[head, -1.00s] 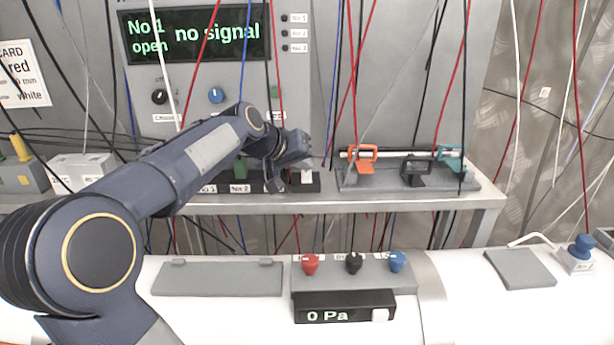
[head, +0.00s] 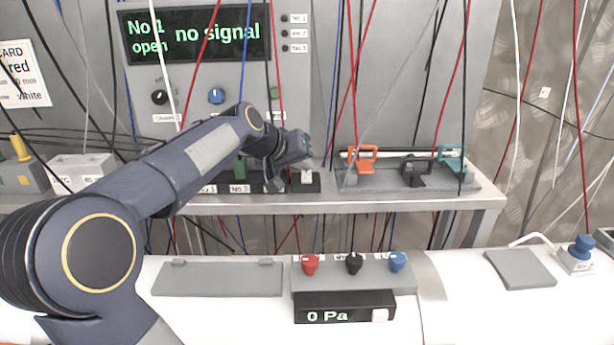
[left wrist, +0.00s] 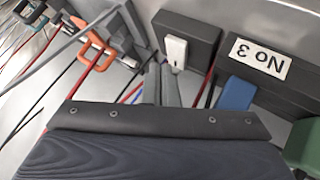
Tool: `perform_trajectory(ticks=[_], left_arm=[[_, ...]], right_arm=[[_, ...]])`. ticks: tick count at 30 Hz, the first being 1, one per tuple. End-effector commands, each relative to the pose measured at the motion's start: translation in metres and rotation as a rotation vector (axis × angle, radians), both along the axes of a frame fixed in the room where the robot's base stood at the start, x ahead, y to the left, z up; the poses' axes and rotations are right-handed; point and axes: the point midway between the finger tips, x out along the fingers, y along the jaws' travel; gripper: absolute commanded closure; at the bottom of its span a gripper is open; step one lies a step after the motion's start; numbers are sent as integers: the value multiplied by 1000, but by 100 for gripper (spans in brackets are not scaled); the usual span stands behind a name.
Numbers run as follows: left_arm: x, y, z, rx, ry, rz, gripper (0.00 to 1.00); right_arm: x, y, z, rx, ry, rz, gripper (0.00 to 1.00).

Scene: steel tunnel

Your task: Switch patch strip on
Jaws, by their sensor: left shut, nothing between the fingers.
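The patch strip (head: 262,187) is a long black block on the shelf, with white number labels along its front. Its white rocker switch (head: 307,177) is at the right end. In the left wrist view the switch (left wrist: 175,52) shows on the black strip, beside the No 3 label (left wrist: 258,58). My left gripper (head: 304,165) is over that right end, its fingers shut and empty. In the left wrist view the fingertips (left wrist: 162,82) are close to the switch; I cannot tell whether they touch it. My right gripper is not in view.
A blue plug (left wrist: 237,93) and a green plug (left wrist: 303,140) sit along the strip. A rack with orange (head: 361,160), black and teal clamps stands to the right. Cables hang across the shelf. The display (head: 197,35) reads "No 1 open" and "no signal".

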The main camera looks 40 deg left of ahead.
Motion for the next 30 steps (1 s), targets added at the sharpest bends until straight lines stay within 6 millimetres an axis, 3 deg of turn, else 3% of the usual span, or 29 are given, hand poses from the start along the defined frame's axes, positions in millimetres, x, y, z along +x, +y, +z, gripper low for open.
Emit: perform_trajectory(ticks=[30], left_arm=[[1, 1, -9, 0, 0, 0, 100]], right_arm=[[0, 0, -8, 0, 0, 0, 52]])
